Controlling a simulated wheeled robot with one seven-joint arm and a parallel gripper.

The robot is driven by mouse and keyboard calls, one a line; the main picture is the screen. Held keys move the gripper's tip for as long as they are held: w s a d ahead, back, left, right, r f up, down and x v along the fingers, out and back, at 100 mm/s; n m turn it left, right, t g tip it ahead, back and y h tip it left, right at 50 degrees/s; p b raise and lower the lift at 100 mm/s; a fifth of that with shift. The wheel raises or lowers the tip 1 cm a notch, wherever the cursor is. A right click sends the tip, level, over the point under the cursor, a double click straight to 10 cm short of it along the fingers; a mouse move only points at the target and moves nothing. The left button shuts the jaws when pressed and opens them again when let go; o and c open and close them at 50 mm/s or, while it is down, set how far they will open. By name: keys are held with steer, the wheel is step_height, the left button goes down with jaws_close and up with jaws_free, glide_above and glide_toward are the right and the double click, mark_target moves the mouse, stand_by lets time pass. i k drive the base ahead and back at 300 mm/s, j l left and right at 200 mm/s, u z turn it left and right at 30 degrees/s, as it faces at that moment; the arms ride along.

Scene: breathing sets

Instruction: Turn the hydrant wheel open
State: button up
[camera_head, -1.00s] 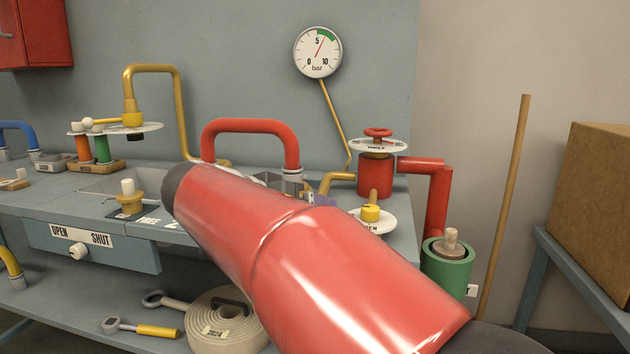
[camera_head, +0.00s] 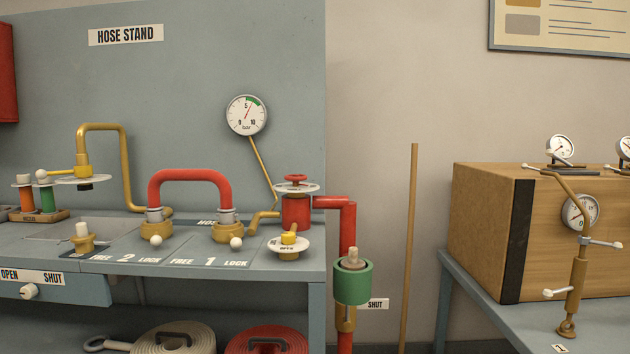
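The red hydrant (camera_head: 296,212) stands on the right end of the grey bench. A small red wheel (camera_head: 295,178) sits on its top, above a white marked disc (camera_head: 296,187); the lettering on that disc is too small to read. A red pipe (camera_head: 346,220) leads from the hydrant to the right and down the bench's end. A second white disc with a yellow knob (camera_head: 289,238) lies on the bench just in front of the hydrant. My gripper is not in view, and nothing covers the wheel.
A red hose loop (camera_head: 189,177) on two brass couplings stands left of the hydrant. A round gauge (camera_head: 246,115) hangs behind. A green-collared fitting (camera_head: 353,282) sits on the pipe off the bench's right end.

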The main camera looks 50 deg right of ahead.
mark_target(294, 178)
steer(key=k+l+z, duration=0.15)
steer(key=z, duration=1.4)
